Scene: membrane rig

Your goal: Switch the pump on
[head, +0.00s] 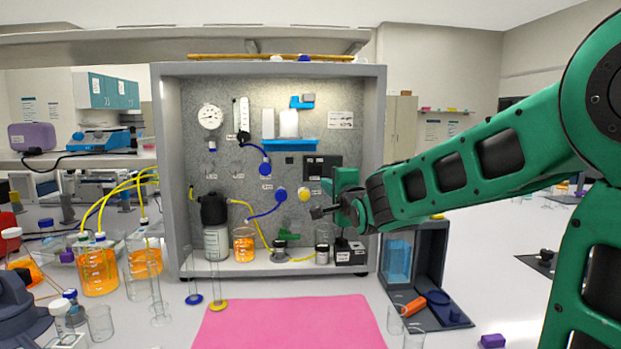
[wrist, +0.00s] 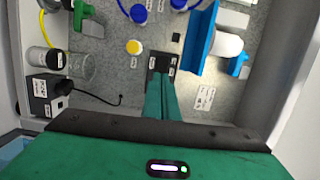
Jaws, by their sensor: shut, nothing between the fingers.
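A small black panel with white labels (head: 322,167) is on the back wall of the grey cabinet. It also shows in the wrist view (wrist: 162,64), just past my fingertips, which cover part of it. My gripper (wrist: 160,80) is shut and empty, its green fingers together and pointing at the wall. In the head view my gripper (head: 346,182) is in front of the cabinet's right part, its fingertips hard to make out. A black labelled box (head: 350,253) with a dark knob stands on the cabinet floor at the right. I cannot read the labels or tell any switch position.
A yellow knob (wrist: 134,47) and blue knobs (head: 280,194) with tubing are near the panel. A blue shelf (head: 290,145) sticks out above. Jars and a beaker of orange liquid (head: 244,245) stand below. A pink mat (head: 290,325) lies clear in front.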

